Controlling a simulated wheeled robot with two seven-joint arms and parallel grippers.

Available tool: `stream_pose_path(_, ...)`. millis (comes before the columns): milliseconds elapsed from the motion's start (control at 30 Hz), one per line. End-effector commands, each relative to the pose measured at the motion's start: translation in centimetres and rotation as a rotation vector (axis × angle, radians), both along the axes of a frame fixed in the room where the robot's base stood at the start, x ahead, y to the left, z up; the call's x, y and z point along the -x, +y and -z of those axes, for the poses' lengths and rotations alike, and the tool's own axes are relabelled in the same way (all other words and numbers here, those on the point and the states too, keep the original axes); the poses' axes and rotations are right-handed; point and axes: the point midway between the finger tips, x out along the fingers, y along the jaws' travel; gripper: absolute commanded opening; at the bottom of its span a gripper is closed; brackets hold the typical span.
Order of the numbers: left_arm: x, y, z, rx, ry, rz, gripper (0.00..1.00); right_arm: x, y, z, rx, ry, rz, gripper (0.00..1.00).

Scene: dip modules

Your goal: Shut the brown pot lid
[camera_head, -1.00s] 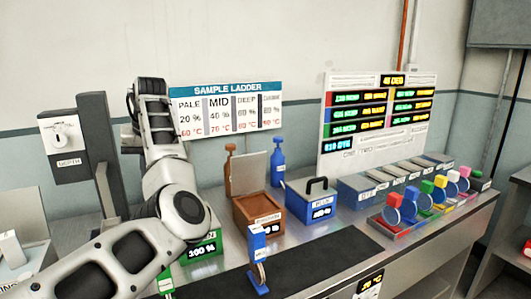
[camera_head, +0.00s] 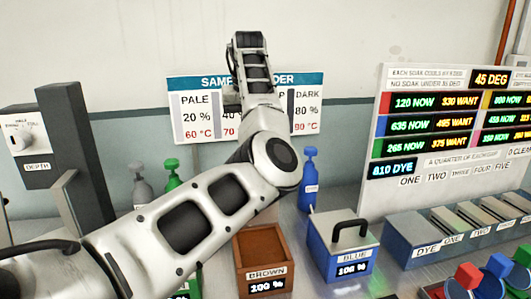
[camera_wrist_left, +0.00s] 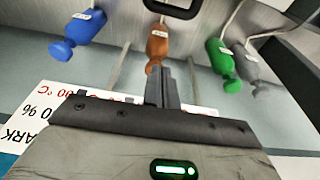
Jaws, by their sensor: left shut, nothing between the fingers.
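My left gripper (camera_wrist_left: 163,72) is shut and empty in the left wrist view, beside the brown bottle (camera_wrist_left: 157,42). A dark loop (camera_wrist_left: 172,8) at the top edge may be the lid handle. My right gripper is out of view.
The blue pot (camera_head: 340,245), closed with a black handle, stands to the right. A blue bottle (camera_head: 309,180) is behind it. Green (camera_head: 173,174) and grey (camera_head: 142,182) bottles stand left.

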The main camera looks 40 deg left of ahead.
Motion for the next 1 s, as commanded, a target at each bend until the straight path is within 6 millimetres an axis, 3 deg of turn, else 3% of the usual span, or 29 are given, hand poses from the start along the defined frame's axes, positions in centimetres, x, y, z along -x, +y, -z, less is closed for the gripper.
stream_pose_path(167, -0.2, 0.3, 1.9, 0.002, 0.003, 0.001, 0.0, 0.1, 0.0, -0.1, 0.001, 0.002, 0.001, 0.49)
stream_pose_path(533, -1.3, 1.7, 9.6, 0.003, 0.005, 0.001, 0.0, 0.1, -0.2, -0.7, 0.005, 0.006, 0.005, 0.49)
stream_pose_path(1000, 1.1, -1.4, 9.2, 0.0, 0.002, 0.001, 0.0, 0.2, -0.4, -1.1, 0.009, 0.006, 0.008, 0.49)
